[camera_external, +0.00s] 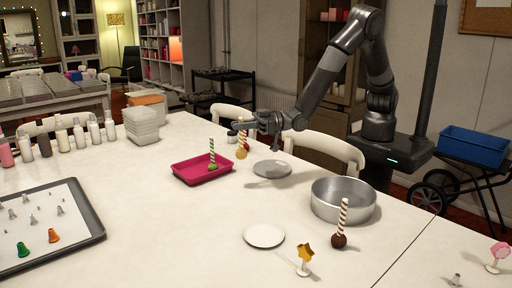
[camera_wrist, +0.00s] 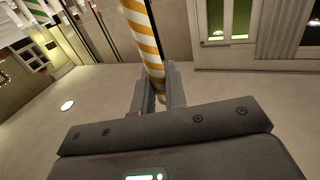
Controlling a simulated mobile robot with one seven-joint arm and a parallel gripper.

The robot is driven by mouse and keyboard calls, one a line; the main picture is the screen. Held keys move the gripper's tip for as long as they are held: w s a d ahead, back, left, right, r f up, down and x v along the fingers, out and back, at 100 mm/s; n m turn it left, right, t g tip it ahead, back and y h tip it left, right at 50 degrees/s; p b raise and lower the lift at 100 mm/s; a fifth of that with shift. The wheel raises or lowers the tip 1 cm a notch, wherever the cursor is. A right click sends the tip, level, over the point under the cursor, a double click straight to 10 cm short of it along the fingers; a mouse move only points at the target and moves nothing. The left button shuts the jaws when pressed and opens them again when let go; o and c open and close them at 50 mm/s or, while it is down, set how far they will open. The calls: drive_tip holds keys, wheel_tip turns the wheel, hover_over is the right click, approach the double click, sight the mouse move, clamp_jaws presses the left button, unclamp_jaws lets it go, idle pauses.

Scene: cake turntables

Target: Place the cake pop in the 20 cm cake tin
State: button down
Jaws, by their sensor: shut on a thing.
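My gripper (camera_external: 244,127) is shut on the stick of a cake pop (camera_external: 242,152) with a yellow-orange ball hanging at its lower end. In the wrist view, its orange-and-white striped stick (camera_wrist: 146,42) stands between the two fingers (camera_wrist: 157,92). The held pop is by the far right corner of the pink tray; its exact height is hard to tell. A round silver cake tin (camera_external: 343,203) stands to the right, open at the top, well apart from my gripper. Its size cannot be read.
A pink tray (camera_external: 183,179) holds a green-striped pop (camera_external: 212,158). A grey disc (camera_external: 272,169) lies between tray and tin. A white disc (camera_external: 264,236), a brown pop (camera_external: 339,236) and a yellow star piece (camera_external: 304,257) are in front. Nozzles lie on a board (camera_external: 93,222) at left.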

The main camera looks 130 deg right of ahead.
sight(241, 118)
drive_tip(key=shift+r, duration=0.15)
wheel_tip(241, 118, up, 5)
drive_tip(key=shift+f, duration=0.2)
drive_tip(key=w+a+f+n+g+y, duration=0.1)
drive_tip(key=a+f+n+g+y, duration=0.25)
drive_tip(key=a, duration=0.85)
drive_tip(key=a+f+n+g+y, duration=0.2)
drive_tip(key=a+n+g+y, duration=0.15)
drive_tip(key=a, duration=0.85)
drive_tip(key=s+a+r+n+g+h, duration=0.1)
drive_tip(key=s+a+r+n+g, duration=0.2)
drive_tip(key=s+a, duration=0.25)
drive_tip(key=s+a+r+n+g+h, duration=0.1)
drive_tip(key=s+a+r+n+g, duration=0.2)
drive_tip(key=s+a, duration=0.3)
drive_tip(key=shift+g+h, duration=0.4)
drive_tip(key=shift+g, duration=0.1)
drive_tip(key=shift+s+d+f, duration=0.1)
drive_tip(key=shift+s+f, duration=0.15)
drive_tip(key=shift+f, duration=3.45)
drive_tip(key=shift+s+d+f, duration=0.1)
drive_tip(key=shift+s+f, duration=0.1)
drive_tip(key=shift+f, duration=3.45)
drive_tip(key=shift+s+d+f, duration=0.1)
drive_tip(key=shift+s+f, duration=0.15)
drive_tip(key=shift+f, duration=3.45)
